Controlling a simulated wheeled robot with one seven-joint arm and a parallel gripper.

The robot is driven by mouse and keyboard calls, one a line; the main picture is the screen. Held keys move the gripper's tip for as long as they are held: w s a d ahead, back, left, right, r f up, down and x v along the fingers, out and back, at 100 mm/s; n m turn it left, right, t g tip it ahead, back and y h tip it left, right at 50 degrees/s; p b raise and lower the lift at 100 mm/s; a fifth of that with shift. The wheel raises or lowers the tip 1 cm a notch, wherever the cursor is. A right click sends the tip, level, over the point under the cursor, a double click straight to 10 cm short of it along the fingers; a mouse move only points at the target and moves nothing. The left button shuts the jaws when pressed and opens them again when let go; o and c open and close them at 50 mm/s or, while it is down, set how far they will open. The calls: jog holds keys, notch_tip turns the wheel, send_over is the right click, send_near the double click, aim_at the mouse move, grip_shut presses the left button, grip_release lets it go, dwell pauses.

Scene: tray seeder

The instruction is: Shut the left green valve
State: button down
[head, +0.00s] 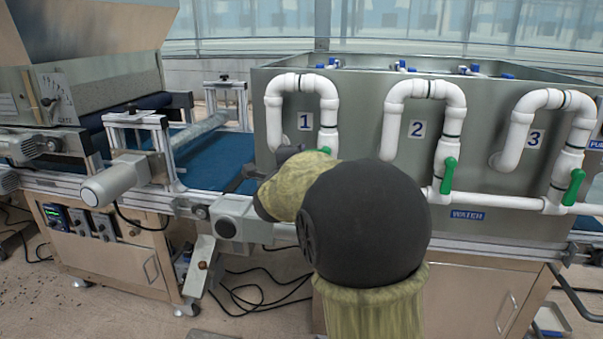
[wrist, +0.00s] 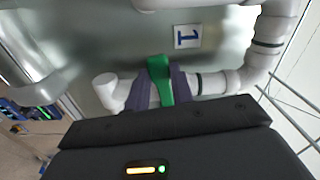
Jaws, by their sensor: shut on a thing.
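The left green valve is on the white pipe under label 1 (head: 304,122). In the head view only a small bit of its green handle (head: 325,150) shows above my arm, which hides the rest. In the wrist view the green handle (wrist: 158,70) stands between the two grey-purple fingers of my gripper (wrist: 161,92). The fingers are shut on the handle, one on each side. In the head view my gripper (head: 288,153) is mostly hidden behind my own wrist. How far the handle is turned is hard to tell.
Pipes 2 (head: 394,115) and 3 (head: 516,128) stand to the right, with green handles (head: 448,174) and (head: 573,187) lying roughly along them. The grey metal tank (head: 363,90) is close behind the pipes. A blue conveyor belt (head: 212,160) runs to the left.

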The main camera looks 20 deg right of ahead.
jog(key=shift+r+m+b, duration=0.35)
jog(key=shift+m+b, duration=0.15)
jog(key=shift+m, duration=0.3)
jog(key=c, duration=1.2)
grip_release()
jog(key=shift+d, duration=0.1)
jog(key=shift+s+a+r, duration=0.1)
jog(key=shift+s+a, duration=0.1)
jog(key=shift+a, duration=0.05)
jog(key=p+v, duration=0.1)
jog(key=v, duration=1.6)
